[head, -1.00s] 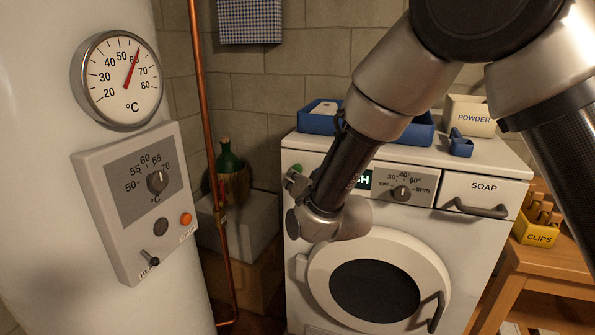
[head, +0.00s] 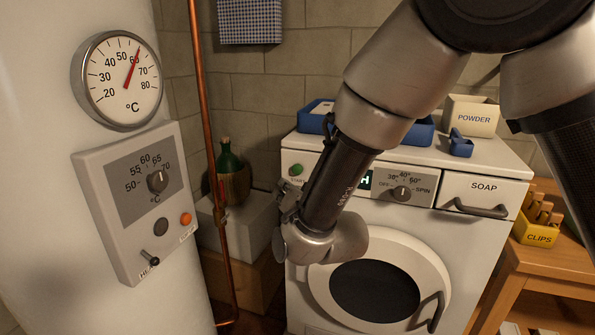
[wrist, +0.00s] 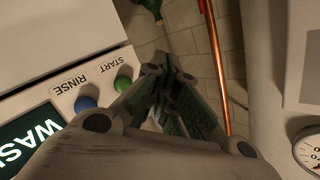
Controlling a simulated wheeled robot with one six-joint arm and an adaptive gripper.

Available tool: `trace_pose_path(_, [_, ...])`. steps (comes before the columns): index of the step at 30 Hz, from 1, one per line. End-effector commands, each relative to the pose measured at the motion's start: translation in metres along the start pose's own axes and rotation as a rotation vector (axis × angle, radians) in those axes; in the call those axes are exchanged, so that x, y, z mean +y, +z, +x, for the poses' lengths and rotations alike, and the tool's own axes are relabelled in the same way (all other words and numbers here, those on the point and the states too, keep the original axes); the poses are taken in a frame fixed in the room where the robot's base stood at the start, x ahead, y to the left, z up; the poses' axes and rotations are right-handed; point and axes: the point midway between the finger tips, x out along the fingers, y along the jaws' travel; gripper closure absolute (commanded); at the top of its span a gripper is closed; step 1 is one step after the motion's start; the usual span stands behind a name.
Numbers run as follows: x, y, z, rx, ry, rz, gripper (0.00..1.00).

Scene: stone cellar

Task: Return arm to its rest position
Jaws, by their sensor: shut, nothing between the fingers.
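My gripper (head: 284,196) is shut and empty. In the head view it hangs in front of the washing machine's left edge (head: 292,262), below the green start button (head: 296,170), apart from it. My arm reaches down from the top right and hides part of the machine's panel and door.
A white boiler with a dial thermometer (head: 117,80) and control box (head: 138,203) stands left. A copper pipe (head: 208,130) and green bottle (head: 230,170) are behind my gripper. A blue tray (head: 420,132) and powder box (head: 471,117) sit on the machine. A wooden stool (head: 545,262) holds clips (head: 541,238).

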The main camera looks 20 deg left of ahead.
Motion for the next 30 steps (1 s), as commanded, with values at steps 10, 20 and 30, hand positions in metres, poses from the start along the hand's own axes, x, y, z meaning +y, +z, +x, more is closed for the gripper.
trace_pose_path(10, [0.009, 0.021, -0.001, -0.09, 0.035, -0.048, 1.0])
trace_pose_path(20, [0.076, 0.106, -0.1, -0.834, 0.204, -0.336, 1.0])
trace_pose_path(30, [0.175, -0.064, -0.299, -1.223, 0.44, -0.386, 1.0])
